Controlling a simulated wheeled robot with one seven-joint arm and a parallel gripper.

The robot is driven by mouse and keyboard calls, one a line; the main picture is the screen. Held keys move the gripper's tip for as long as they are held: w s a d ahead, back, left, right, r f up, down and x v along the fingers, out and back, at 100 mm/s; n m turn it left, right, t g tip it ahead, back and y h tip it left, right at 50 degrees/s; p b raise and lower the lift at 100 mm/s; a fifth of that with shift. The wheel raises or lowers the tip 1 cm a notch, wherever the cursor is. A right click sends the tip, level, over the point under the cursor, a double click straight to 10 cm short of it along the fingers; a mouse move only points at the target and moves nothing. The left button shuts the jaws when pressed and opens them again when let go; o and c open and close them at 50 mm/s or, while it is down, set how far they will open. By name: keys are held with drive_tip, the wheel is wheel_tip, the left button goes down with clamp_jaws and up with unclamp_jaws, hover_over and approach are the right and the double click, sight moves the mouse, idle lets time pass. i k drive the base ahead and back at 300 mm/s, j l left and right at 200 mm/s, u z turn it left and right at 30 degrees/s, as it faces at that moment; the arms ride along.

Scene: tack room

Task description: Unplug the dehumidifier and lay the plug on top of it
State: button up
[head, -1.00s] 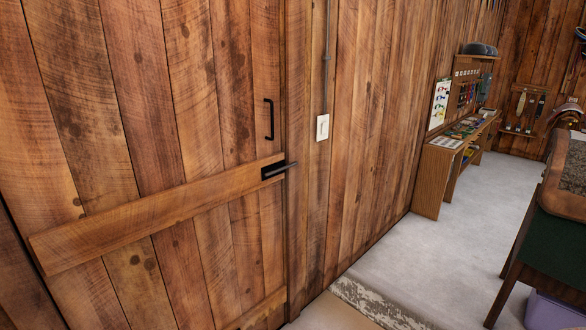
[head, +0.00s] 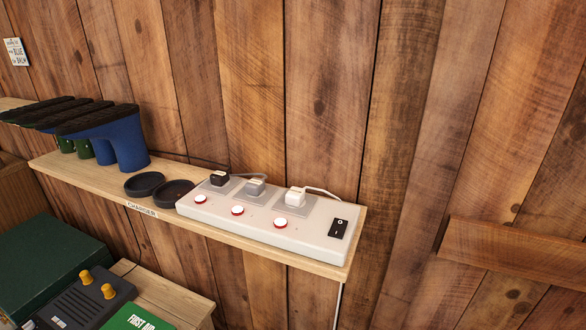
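In the head view a white power strip (head: 265,228) lies on a wooden wall shelf (head: 108,179). Three plugs sit in a row in it: a black plug (head: 219,178) at left, a grey plug (head: 255,187) in the middle and a white plug (head: 295,197) at right. A white cord runs right from the white plug and a grey cord leads off behind the grey one. Which plug belongs to the dehumidifier cannot be told. I cannot identify the dehumidifier in this view. My gripper is not in view.
Two dark round dishes (head: 173,194) and upside-down blue boots (head: 122,144) stand left of the strip. A black switch (head: 339,228) is at its right end. Below left are a green box (head: 50,258), a dark device with yellow knobs (head: 85,305) and a first-aid box (head: 138,318).

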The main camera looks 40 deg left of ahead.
sight(295, 196)
drive_tip(key=i+l+u, duration=0.15)
drive_tip(key=l+u, duration=0.15)
drive_tip(key=u, duration=0.2)
drive_tip(key=i+l+u, duration=0.1)
drive_tip(key=l+u, duration=0.65)
drive_tip(key=u, duration=0.2)
drive_tip(key=l+u, duration=0.45)
